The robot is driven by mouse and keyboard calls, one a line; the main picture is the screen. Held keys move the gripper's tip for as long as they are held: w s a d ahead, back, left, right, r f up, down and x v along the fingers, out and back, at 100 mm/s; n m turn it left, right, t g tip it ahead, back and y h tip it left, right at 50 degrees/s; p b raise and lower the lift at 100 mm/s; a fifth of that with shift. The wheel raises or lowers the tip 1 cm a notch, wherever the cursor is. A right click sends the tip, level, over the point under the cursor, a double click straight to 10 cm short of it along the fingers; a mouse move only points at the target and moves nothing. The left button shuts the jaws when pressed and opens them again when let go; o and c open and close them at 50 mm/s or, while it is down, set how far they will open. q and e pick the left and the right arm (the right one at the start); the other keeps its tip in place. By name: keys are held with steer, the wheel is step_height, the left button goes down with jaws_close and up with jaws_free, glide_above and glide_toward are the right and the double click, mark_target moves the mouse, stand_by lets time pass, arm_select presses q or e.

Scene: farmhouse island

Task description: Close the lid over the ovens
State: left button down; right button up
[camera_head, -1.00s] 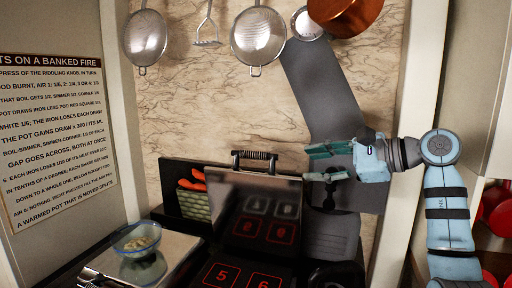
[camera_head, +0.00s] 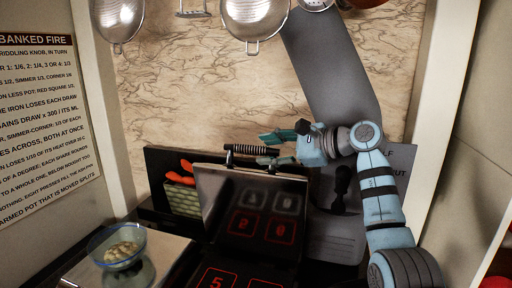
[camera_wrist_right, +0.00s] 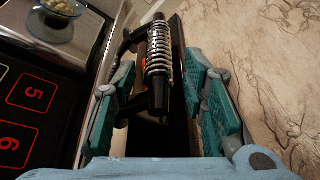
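The lid (camera_head: 210,187) stands raised behind the hotplate, its shiny inner face reflecting red numbered squares. Its coil-wrapped handle (camera_head: 252,149) runs along the top edge. In the right wrist view, the handle (camera_wrist_right: 158,68) lies between the fingers. My right gripper (camera_head: 276,149) is open at the handle's right end, one finger on each side, with visible gaps in the wrist view. The numbered hotplate (camera_head: 232,277) is in front of the lid, partly cut off by the frame. My left gripper is not in view.
A glass bowl (camera_head: 117,247) of pale pieces sits at the left on a light surface. A dark box with a green basket (camera_head: 183,201) and orange-red items stands left of the lid. Strainers (camera_head: 254,18) hang above. A grey flue (camera_head: 330,75) rises behind my arm.

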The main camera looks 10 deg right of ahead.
mark_target(256, 151)
steer(key=shift+p+x, duration=0.35)
steer(key=shift+x, duration=1.5)
steer(key=shift+s+a, duration=0.1)
steer(key=shift+a, duration=0.05)
steer(key=shift+c, duration=0.5)
jaws_close()
